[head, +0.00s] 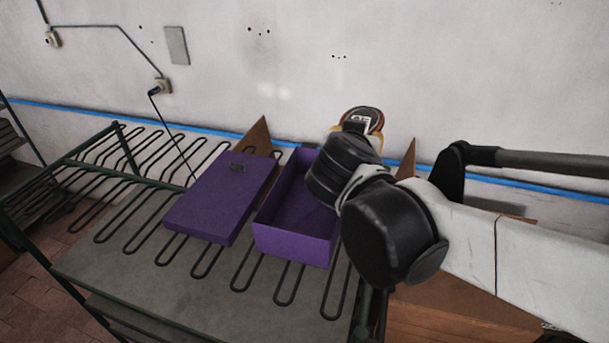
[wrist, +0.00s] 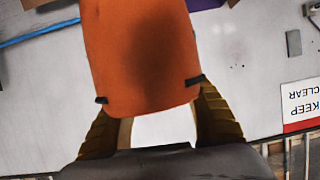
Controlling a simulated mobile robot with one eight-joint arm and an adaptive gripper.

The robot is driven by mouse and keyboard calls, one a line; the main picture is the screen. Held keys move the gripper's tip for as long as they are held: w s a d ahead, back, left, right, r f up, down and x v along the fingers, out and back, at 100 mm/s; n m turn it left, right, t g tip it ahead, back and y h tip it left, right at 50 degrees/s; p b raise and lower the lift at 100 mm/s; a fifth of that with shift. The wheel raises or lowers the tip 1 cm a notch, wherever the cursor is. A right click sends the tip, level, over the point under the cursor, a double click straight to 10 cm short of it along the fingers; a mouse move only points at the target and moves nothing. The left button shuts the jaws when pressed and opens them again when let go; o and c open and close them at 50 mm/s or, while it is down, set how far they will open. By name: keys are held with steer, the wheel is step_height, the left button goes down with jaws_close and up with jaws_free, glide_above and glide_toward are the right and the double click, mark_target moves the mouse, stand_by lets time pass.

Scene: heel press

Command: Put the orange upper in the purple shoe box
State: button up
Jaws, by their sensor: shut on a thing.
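The orange upper (wrist: 140,55) fills the top middle of the wrist view. My gripper (wrist: 148,92) is shut on it, with one finger along each side edge. In the head view my wrist and gripper (head: 362,120) are at the right, beyond the purple shoe box, and the upper is hidden there. The purple shoe box (head: 293,244) stands open on the rack, its visible inside bare. Its right part is hidden behind my arm. A purple lid or flat panel (head: 218,200) lies just left of the box. A little purple (wrist: 205,4) shows at the wrist view's top edge.
A rack with looped metal rods (head: 120,215) carries the box. Brown triangular pieces (head: 257,135) stand behind the box. The white wall (head: 230,70) is close behind. The rack's left side is clear. A wall sign (wrist: 301,103) shows in the wrist view.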

steer(key=w+a+f, duration=0.4)
steer(key=a+f, duration=0.4)
steer(key=f, duration=0.1)
steer(key=shift+w+a+f, duration=0.15)
steer(key=shift+w+f, duration=0.2)
steer(key=shift+s, duration=0.1)
steer(key=shift+f+b, duration=0.6)
steer(key=shift+b, duration=0.05)
steer(key=o, duration=1.3)
steer(key=shift+r, duration=0.1)
